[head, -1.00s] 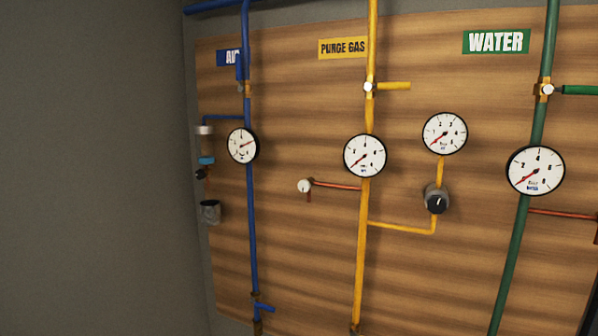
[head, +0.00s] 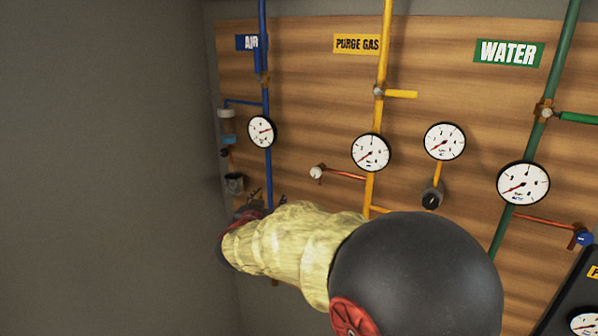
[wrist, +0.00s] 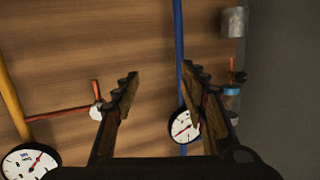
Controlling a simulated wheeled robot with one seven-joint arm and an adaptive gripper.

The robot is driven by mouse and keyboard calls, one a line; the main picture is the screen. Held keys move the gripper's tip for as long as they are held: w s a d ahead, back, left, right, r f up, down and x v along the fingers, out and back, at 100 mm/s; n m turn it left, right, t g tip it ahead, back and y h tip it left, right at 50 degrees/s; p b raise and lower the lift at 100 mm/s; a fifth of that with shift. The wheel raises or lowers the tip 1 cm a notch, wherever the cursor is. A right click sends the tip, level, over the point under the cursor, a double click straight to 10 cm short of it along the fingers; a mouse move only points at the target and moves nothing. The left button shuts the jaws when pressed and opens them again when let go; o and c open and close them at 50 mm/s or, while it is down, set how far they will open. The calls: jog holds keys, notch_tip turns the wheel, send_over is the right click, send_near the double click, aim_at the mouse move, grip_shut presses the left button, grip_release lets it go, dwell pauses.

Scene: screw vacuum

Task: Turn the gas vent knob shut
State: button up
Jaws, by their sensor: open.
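The purge gas line is a yellow pipe (head: 378,110) with a thin red side branch running left. A small white knob (head: 316,172) sits at the end of this branch and looks like the gas vent knob. In the wrist view the white knob (wrist: 96,111) shows just left of the left finger, with a red stub beside it. My gripper (wrist: 160,71) is open and empty, its fingers pointing toward the board between the white knob and the blue pipe. In the head view my arm mostly hides the gripper, low and left of the knob.
The blue air pipe (wrist: 179,40) and its gauge (wrist: 184,125) are close to my right finger. A purge gas gauge (head: 370,152) and a black knob (head: 432,198) are right of the white knob. A grey wall (head: 110,170) bounds the left.

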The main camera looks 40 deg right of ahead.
aim_at(315, 175)
jog(key=s+d+r+m+g+h, duration=0.2)
jog(key=s+d+r+g+h, duration=0.3)
jog(key=s, duration=0.3)
jog(key=shift+t, duration=0.5)
jog(key=x, duration=0.5)
jog(key=r+p+x, duration=0.1)
jog(key=x, duration=0.2)
jog(key=shift+w, duration=0.3)
jog(key=shift+a, duration=0.1)
jog(key=shift+c, duration=0.7)
grip_shut()
